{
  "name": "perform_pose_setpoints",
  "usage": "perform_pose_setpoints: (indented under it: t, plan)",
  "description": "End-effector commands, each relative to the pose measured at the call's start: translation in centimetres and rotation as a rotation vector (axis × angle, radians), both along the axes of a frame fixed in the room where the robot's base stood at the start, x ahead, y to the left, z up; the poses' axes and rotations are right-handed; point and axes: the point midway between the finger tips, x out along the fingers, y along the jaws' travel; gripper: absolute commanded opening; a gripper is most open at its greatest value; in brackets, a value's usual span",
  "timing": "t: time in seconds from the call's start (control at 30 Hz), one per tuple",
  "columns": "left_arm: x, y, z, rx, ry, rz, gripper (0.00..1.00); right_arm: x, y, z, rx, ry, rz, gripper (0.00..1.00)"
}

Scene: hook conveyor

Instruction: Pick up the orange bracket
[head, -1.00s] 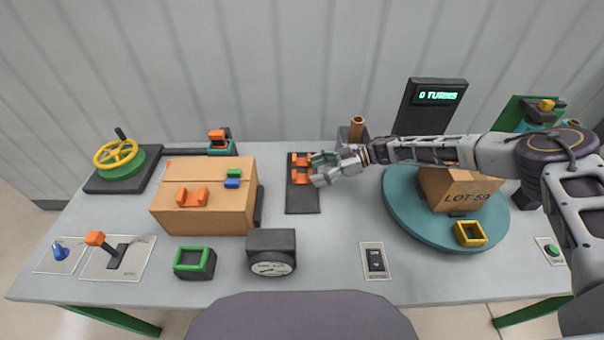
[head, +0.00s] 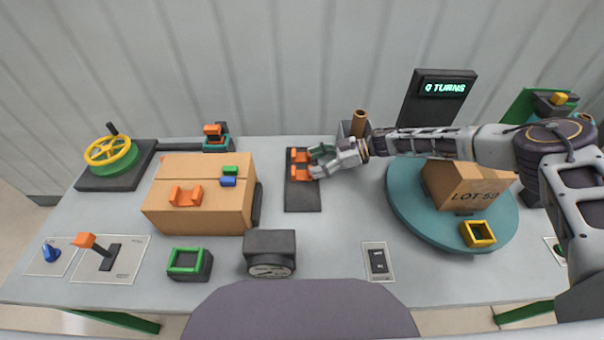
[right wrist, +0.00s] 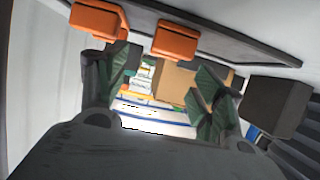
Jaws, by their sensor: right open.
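An orange U-shaped bracket (head: 186,196) lies on top of the cardboard box (head: 165,220), left of centre. Two more orange pieces, a far one (head: 300,155) and a near one (head: 300,174), stand on a dark plate (head: 303,198) at the middle of the table. My right gripper (head: 316,162) is open and empty, at the right side of these two pieces. In the right wrist view, the pieces (right wrist: 98,20) (right wrist: 175,40) show above the spread green-padded fingers (right wrist: 158,92); nothing is between the fingertips. My left gripper is not in view.
Green and blue blocks (head: 229,175) sit on the box. A black gauge (head: 270,245) and a green-rimmed holder (head: 186,262) stand in front. A teal turntable (head: 420,225) with a LOT 59 box (head: 460,190) is at right.

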Motion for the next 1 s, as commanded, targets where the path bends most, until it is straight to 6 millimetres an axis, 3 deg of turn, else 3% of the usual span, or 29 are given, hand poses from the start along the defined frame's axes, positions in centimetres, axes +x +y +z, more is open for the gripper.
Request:
perform_pose_setpoints:
  t: [0.27, 0.77, 1.0]
  plan:
    - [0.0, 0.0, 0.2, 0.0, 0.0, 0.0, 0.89, -0.1, 1.6, -0.7, -0.001, 0.0, 0.0, 0.68]
    - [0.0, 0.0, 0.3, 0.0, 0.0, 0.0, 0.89, -0.2, 2.2, -0.9, 0.0, 0.001, 0.002, 0.68]
    - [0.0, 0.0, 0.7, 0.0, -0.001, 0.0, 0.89, -0.6, 3.9, -1.6, -0.001, 0.001, 0.003, 0.68]
